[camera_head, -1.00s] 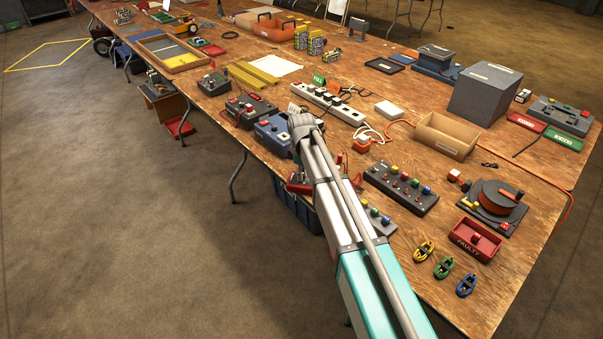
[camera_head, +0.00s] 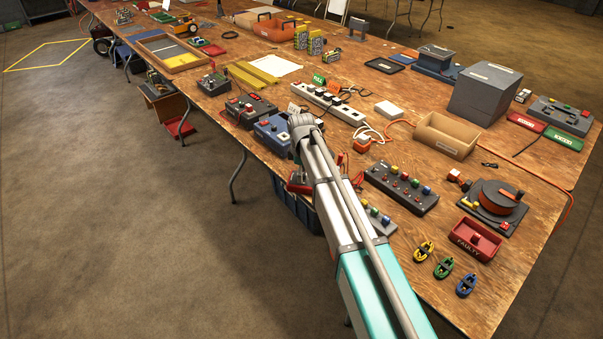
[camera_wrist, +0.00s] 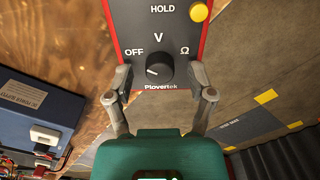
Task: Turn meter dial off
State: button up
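The meter (camera_wrist: 129,26) shows in the wrist view as a dark grey face with a red edge, marked HOLD, OFF, V and Ω, with a yellow button. Its black round dial (camera_wrist: 161,67) has a white mark that points left, slightly below the OFF label. My gripper (camera_wrist: 161,77) is open, with one finger on each side of the dial and a visible gap between each finger and the dial. In the head view my arm hides most of this area, and I cannot make out the dial or fingertips.
A blue box (camera_wrist: 38,108) with a white switch stands left of the meter; the blue box also shows in the head view (camera_head: 270,132). A control box with coloured knobs (camera_head: 401,186) and a power strip (camera_head: 331,101) lie near my arm. The wooden table (camera_head: 420,92) is crowded.

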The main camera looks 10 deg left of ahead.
dwell(0.7)
jog(key=shift+m, duration=2.8)
jog(key=m, duration=1.8)
jog(key=shift+m, duration=0.3)
notch_tip(320, 180, up, 14)
jog(key=p, duration=1.4)
jog(key=w+d+f+n+b, duration=0.2)
jog(key=d+n, duration=0.2)
jog(key=d, duration=0.5)
jog(key=w+d+f+n+b, duration=0.2)
jog(key=d+n, duration=0.3)
jog(key=d, duration=0.5)
jog(key=w+d+f+n+y+b, duration=0.1)
jog(key=w+d+n, duration=0.3)
jog(key=d, duration=0.6)
jog(key=shift+w+d+f+n+t+b, duration=0.2)
jog(key=shift+f+n+t+b, duration=0.1)
jog(key=shift+f+n+b, duration=0.3)
